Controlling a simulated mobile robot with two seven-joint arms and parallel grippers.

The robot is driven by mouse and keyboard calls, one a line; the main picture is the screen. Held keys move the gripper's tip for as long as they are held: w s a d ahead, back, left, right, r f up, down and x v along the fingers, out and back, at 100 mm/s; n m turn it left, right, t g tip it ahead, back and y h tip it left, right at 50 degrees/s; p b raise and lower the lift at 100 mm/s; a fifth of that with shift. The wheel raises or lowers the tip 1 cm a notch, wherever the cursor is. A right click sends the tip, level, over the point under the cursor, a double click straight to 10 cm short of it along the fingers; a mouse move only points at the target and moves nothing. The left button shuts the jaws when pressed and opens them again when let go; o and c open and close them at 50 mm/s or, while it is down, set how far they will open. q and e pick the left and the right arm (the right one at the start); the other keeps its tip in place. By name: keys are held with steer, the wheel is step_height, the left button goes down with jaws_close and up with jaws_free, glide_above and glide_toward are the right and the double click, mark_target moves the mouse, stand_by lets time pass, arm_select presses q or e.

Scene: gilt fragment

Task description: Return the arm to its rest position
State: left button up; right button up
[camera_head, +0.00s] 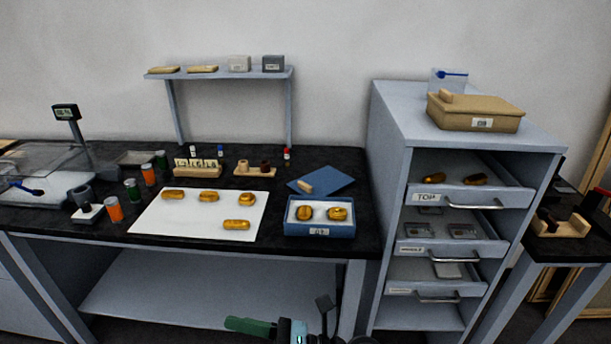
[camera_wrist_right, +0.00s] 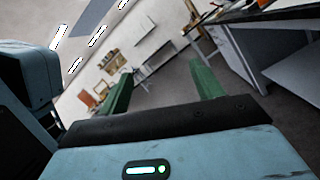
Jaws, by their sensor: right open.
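My right gripper (camera_wrist_right: 160,78) is open and empty in the right wrist view, its two green fingers spread apart. Past the fingers I see floor and tilted furniture, with nothing between them. In the head view a green finger and teal parts of my own arm (camera_head: 288,331) show at the bottom edge, in front of and below the bench. Most of that arm is cut off by the frame. My left gripper cannot be made out in either view.
The black bench (camera_head: 265,255) holds a white sheet (camera_head: 185,228) with several gilt pieces and a blue box (camera_head: 320,230) with two more. A tan box (camera_head: 475,108) sits on top.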

steer(key=s+d+f+m+t+h, duration=0.1)
steer(key=d+f+m+t+h, duration=0.7)
steer(key=m, duration=0.8)
steer(key=s+d+f+m+t+h, duration=0.2)
steer(key=d+f+m+t+h, duration=0.3)
steer(key=d+f+m, duration=0.85)
steer(key=s+d+f+m+g+h, duration=0.2)
steer(key=s+d+f+m, duration=0.1)
steer(key=s+m, duration=0.3)
steer(key=s+d+f+m+g+h, duration=0.25)
steer(key=s+f+m, duration=0.2)
steer(key=s, duration=0.35)
steer(key=s+d+f+m+g+h, duration=0.1)
steer(key=s+d+f+m+g, duration=0.2)
steer(key=s+m, duration=0.35)
arm_select(q)
steer(key=shift+t, duration=0.5)
steer(key=w+r+p, duration=0.2)
steer(key=r, duration=0.1)
steer(key=w+r+p, duration=0.1)
steer(key=shift+a+r, duration=0.2)
steer(key=shift+r, duration=0.05)
arm_select(e)
steer(key=shift+n+t, duration=0.55)
steer(key=shift+t, duration=0.2)
steer(key=w+r, duration=0.2)
steer(key=r, duration=0.1)
steer(key=w+r, duration=0.1)
steer(key=shift+d+r, duration=0.2)
steer(key=shift+r, duration=0.05)
